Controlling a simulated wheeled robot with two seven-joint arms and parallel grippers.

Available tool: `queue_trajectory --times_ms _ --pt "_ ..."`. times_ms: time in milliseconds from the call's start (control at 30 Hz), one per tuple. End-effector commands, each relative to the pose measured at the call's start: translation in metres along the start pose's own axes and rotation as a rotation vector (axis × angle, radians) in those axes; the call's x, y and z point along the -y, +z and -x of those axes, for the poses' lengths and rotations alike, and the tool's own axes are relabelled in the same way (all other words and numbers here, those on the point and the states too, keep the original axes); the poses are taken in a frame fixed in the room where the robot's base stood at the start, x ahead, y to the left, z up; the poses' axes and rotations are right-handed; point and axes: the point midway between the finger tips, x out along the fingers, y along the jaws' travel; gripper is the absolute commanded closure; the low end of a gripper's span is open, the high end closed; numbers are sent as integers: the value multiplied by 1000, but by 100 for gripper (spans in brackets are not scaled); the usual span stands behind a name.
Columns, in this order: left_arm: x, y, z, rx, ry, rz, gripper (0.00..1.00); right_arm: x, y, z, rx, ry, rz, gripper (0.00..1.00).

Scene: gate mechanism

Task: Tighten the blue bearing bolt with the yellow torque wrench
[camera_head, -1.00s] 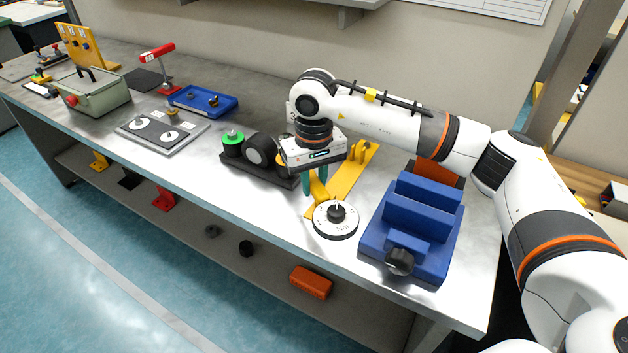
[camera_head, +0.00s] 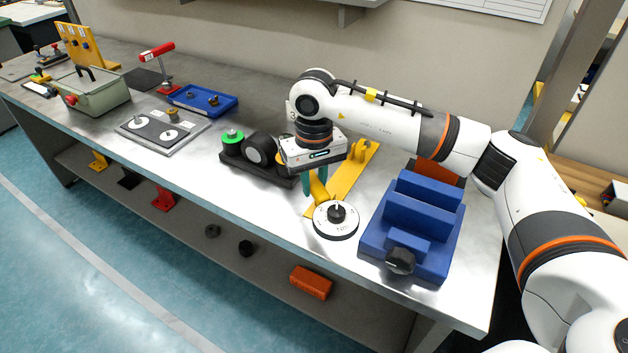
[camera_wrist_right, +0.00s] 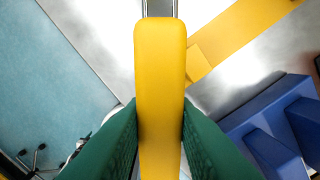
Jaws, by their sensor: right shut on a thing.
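My right gripper (camera_head: 316,184) points down over the bench and is shut on the yellow torque wrench handle (camera_head: 319,192). In the right wrist view the yellow handle (camera_wrist_right: 160,90) lies between my green finger pads (camera_wrist_right: 160,140), with a grey metal shaft at its top end. A round white dial (camera_head: 334,226) with a black knob sits just in front of the gripper. To its left is a dark bearing block (camera_head: 270,174) with a black roller, a green cap and a yellow cap. I cannot make out a blue bolt; my gripper hides part of the block. My left gripper is out of view.
A blue vise-like fixture (camera_head: 430,225) stands close to the right of the dial. A yellow plate (camera_head: 352,178) lies behind the gripper. A grey plate (camera_head: 190,137), a blue tray (camera_head: 222,107) and a green box (camera_head: 92,98) stand farther left. The bench's front strip is clear.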

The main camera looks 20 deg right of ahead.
Motion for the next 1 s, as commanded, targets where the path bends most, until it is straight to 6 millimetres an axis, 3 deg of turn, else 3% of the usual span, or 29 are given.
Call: queue_trajectory --times_ms 833,867,1000 --pt "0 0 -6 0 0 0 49 0 0 -2 -1 0 0 100" --pt "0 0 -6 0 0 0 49 0 0 -2 -1 0 1 78" --pt "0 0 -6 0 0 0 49 0 0 -2 -2 -1 1 100"
